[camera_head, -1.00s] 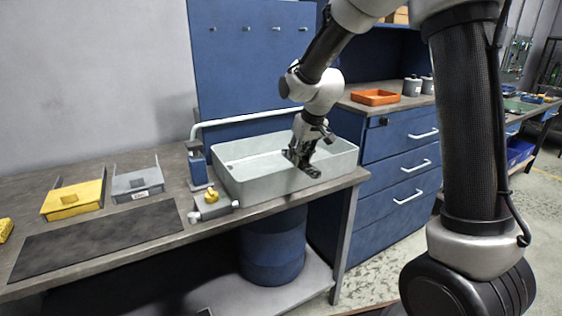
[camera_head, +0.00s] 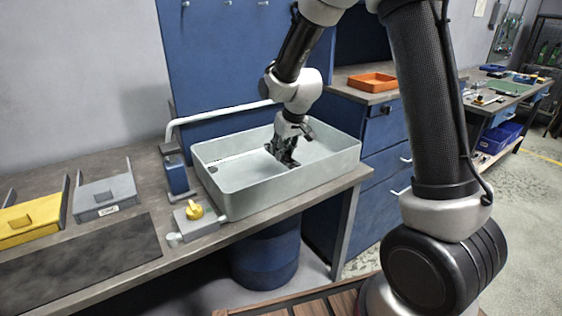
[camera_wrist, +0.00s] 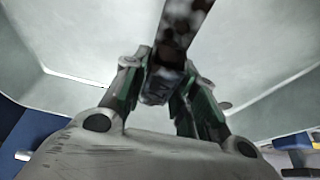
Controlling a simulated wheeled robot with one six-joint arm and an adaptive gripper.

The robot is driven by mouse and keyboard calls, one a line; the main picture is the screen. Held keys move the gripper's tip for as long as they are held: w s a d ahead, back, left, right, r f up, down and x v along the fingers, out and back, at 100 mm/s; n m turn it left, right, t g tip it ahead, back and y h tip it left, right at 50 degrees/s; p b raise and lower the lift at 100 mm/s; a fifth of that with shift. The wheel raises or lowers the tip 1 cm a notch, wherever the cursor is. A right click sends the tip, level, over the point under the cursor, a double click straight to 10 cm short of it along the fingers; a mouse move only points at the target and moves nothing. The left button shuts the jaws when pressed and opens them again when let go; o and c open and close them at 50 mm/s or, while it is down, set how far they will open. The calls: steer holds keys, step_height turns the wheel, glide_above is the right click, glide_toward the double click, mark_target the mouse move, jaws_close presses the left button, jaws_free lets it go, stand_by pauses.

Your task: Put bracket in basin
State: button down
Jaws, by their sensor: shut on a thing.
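The basin (camera_head: 300,187) is a pale grey rectangular tub on the workbench, in the middle of the head view. Its inner surface (camera_wrist: 85,45) fills much of the wrist view. My gripper (camera_head: 284,158) is down inside the basin's opening, below the rim line as seen from the head camera. In the wrist view, the fingers of my gripper (camera_wrist: 163,88) are shut on a dark, mottled metal bracket (camera_wrist: 182,28), which sticks out ahead of them. Whether the bracket touches the basin floor I cannot tell.
A valve box with a yellow knob (camera_head: 195,211) and a blue dispenser (camera_head: 176,174) stand left of the basin. Grey (camera_head: 105,193) and yellow (camera_head: 28,224) trays and a dark mat (camera_head: 80,258) lie further left. An orange tray (camera_head: 372,81) sits on the cabinet behind.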

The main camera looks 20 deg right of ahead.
mark_target(283, 161)
steer(key=shift+f, duration=2.15)
steer(key=c, duration=1.1)
jaws_free()
steer(key=shift+f, duration=0.15)
steer(key=v, duration=1.1)
steer(key=shift+s+r, duration=0.15)
steer(key=shift+r, duration=0.15)
steer(key=shift+s+d+r, duration=0.15)
steer(key=shift+s+r, duration=0.1)
steer(key=shift+r, duration=0.2)
steer(key=s+d+r+m, duration=0.1)
steer(key=s+d+r, duration=0.3)
steer(key=s, duration=0.2)
steer(key=s+d+r+m, duration=0.1)
steer(key=s+d+r, duration=0.3)
steer(key=s+r, duration=0.15)
steer(key=shift+m+h, duration=0.7)
steer(key=shift+m, duration=0.1)
steer(key=s+d, duration=0.1)
steer(key=s, duration=0.4)
steer(key=s+d, duration=0.2)
steer(key=s, duration=0.4)
steer(key=s+d, duration=0.2)
steer(key=s, duration=0.4)
steer(key=shift+s+r, duration=0.15)
steer(key=shift+r, duration=0.2)
